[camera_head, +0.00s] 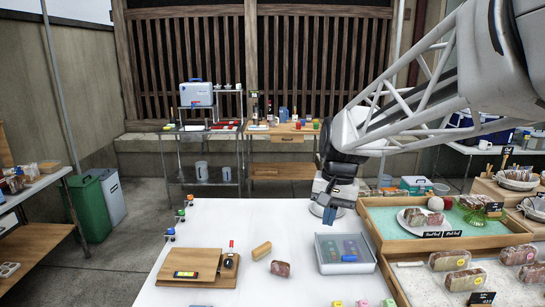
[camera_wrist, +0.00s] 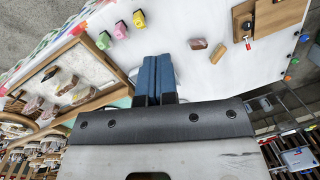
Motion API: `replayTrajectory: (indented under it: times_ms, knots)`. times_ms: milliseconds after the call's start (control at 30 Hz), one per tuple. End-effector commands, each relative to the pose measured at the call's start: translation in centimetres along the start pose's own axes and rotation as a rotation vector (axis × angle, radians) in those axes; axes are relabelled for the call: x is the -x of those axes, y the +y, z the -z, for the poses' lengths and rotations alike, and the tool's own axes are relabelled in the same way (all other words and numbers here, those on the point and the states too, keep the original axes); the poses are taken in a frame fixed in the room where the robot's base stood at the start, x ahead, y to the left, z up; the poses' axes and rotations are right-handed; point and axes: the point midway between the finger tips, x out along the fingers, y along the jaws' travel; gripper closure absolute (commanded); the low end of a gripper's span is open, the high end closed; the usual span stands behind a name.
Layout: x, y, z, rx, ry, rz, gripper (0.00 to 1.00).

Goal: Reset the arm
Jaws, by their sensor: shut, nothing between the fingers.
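My gripper (camera_head: 328,214) hangs over the far part of the white table, just beyond the grey tray. In the wrist view its two blue fingers (camera_wrist: 154,78) are pressed together with nothing between them. My arm comes in from the upper right of the head view. The fingertips point down toward the table, and I cannot tell their exact height above it.
The white table (camera_head: 220,218) holds a grey tray (camera_head: 319,262) with dark items, a wooden board (camera_head: 198,282), a bread piece (camera_head: 262,250) and a wrapped cake slice (camera_head: 280,268). Wooden display trays (camera_head: 376,243) with baked goods stand at right. The table's far left is mostly clear.

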Motion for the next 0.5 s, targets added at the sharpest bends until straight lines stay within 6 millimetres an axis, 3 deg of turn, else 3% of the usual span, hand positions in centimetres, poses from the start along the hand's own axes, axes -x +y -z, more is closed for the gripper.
replayTrajectory:
  times_ms: [500]
  knots:
    - [-0.7,6.0,-10.2,0.114,0.13,-0.03,1.0]
